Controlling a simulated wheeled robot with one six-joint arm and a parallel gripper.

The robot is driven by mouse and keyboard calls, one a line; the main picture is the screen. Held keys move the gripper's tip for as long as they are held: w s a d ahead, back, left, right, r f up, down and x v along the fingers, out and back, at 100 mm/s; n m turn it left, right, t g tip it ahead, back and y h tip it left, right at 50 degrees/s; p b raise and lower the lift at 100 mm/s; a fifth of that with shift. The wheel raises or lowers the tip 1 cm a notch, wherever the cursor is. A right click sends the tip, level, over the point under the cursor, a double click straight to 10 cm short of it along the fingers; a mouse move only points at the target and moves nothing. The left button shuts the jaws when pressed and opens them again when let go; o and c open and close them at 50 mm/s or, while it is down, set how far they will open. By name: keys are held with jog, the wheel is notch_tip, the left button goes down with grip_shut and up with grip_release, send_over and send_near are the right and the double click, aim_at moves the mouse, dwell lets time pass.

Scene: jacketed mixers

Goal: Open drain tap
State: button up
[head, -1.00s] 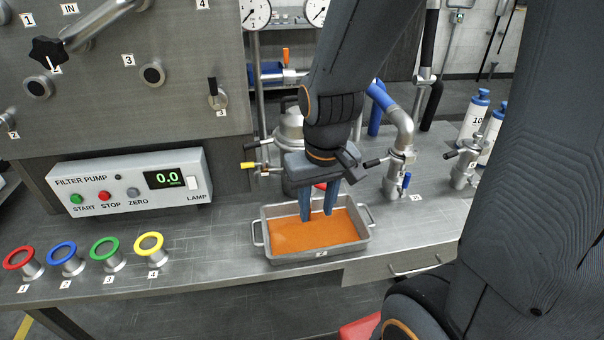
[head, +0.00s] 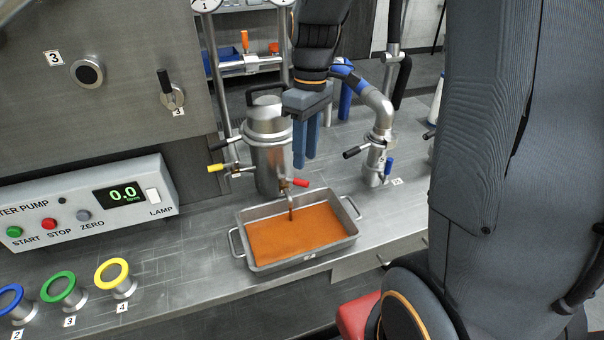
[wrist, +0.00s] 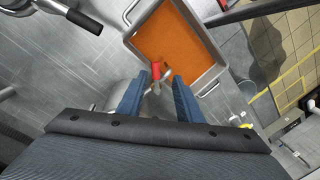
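The drain tap has a red lever handle (head: 300,182) on a short spout low on the front of a steel vessel (head: 270,155). A thin stream or spout end drops from it toward a steel tray (head: 352,235) holding orange liquid (head: 290,238). My gripper (head: 306,160) hangs just right of the vessel, pointing down, its fingers above the red handle. In the wrist view the red handle (wrist: 155,71) lies between and beyond the blue fingertips (wrist: 155,85). The fingers are apart and nothing is seen between them; whether they touch the handle cannot be told.
A yellow-handled valve (head: 216,168) sits left of the vessel. A black-handled pipe fitting (head: 375,160) with a blue lever stands to the right. The filter pump box (head: 85,205) and coloured rings (head: 112,272) are at left. Bench in front of the rings is clear.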

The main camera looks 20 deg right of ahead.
aim_at(294, 181)
jog(key=f, duration=0.2)
jog(key=f+n+p, duration=0.1)
jog(key=f, duration=0.1)
jog(key=f+n, duration=0.1)
jog(key=f, duration=0.2)
jog(key=shift+w+a, duration=0.4)
grip_shut()
